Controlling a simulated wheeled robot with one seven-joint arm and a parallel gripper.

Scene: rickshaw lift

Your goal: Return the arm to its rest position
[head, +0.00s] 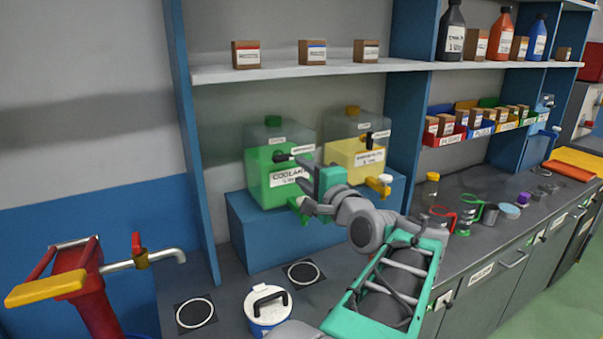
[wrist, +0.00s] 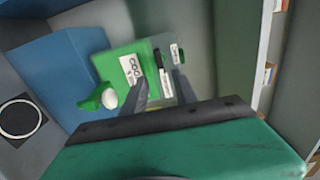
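My gripper (head: 304,172) is at the front of the green coolant tank (head: 262,172), at the end of my raised grey and green arm. I cannot tell how far the fingertips are from the tank face.
A yellow tank (head: 350,150) stands beside it on the blue stand (head: 250,232). A white-lidded blue container (head: 268,308) stands on the counter below my arm. A red pump (head: 85,285) is at left. Shelves (head: 290,72) with boxes and bottles are above; mugs (head: 468,212) are right.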

